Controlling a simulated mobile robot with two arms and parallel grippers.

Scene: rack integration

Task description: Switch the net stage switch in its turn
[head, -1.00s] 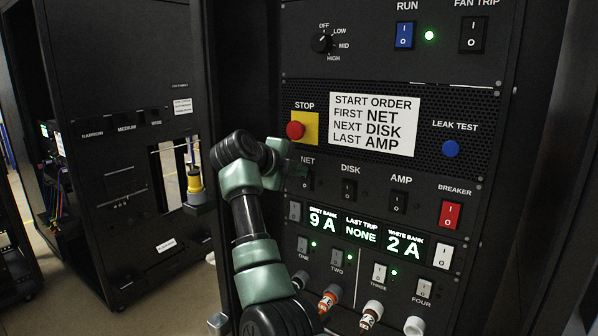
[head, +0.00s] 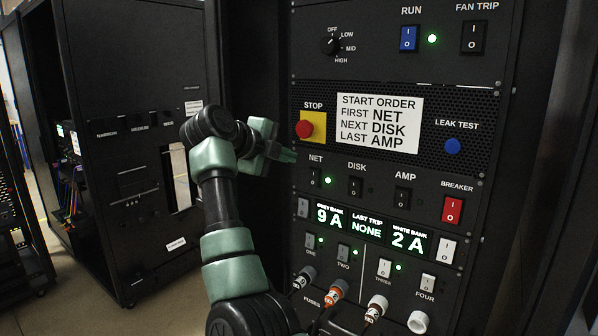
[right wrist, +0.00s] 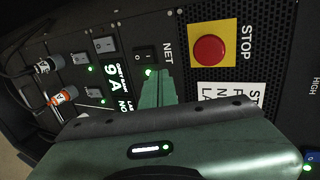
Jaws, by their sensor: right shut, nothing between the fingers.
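The net switch (head: 314,179) is a black rocker under the NET label on the rack panel. The green lamp (head: 327,181) beside it is lit. The net switch also shows in the right wrist view (right wrist: 145,54). My right gripper (head: 291,156) is shut and empty, up and left of the net switch; in the right wrist view its green fingers (right wrist: 154,82) point toward the lamp and switch, with contact unclear. The disk switch (head: 355,187) and amp switch (head: 401,197) are to the right, with no lit lamps beside them. My left gripper is not in view.
A red stop button (head: 305,129) on a yellow plate sits just above the net switch. A white start order placard (head: 379,124) lists net, disk, amp. The red breaker (head: 452,209) is right. Several fuse holders (head: 377,306) stick out below.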

